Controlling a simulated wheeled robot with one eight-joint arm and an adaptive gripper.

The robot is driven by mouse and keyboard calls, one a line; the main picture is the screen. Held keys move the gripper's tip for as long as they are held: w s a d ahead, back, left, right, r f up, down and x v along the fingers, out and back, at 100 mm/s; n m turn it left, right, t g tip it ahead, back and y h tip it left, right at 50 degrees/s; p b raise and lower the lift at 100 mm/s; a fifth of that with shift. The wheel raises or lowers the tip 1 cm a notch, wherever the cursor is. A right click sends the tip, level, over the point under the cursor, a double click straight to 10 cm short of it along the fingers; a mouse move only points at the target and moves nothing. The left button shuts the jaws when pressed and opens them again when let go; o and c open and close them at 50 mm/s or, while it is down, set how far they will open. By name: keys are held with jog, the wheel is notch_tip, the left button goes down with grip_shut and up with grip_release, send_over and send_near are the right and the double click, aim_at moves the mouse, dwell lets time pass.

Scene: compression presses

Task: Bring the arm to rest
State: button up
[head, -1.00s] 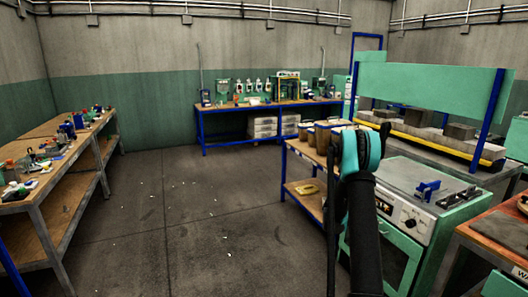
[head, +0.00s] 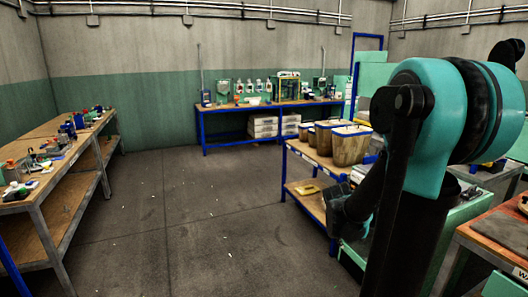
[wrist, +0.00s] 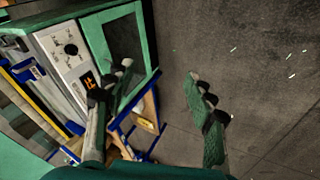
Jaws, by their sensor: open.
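My arm (head: 425,120) fills the right side of the head view, with a large teal joint and black links in front of the presses. My gripper (wrist: 155,100) shows in the wrist view with its two dark, green-tinged fingers spread wide apart. Nothing is between the fingers. Bare floor and part of a small blue-framed cart show behind them. In the head view the gripper's fingers are hard to make out behind the arm links.
A green machine (wrist: 110,45) with a white control panel stands close beside the gripper. A blue-legged cart (head: 304,170) holds several tan containers (head: 350,144). Workbenches stand at the left (head: 60,150) and the back (head: 225,107). The floor (head: 190,205) between them is open.

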jog(key=s+a+f+y, duration=0.1)
jog(key=s+a+y, duration=0.1)
jog(key=s+a, duration=0.3)
jog(key=s+a+f+m+y, duration=0.1)
jog(key=s+a+f+y, duration=0.1)
jog(key=s+a, duration=0.4)
jog(key=s, duration=0.3)
jog(key=shift+s+a+y, duration=0.15)
jog(key=shift+s+y, duration=0.15)
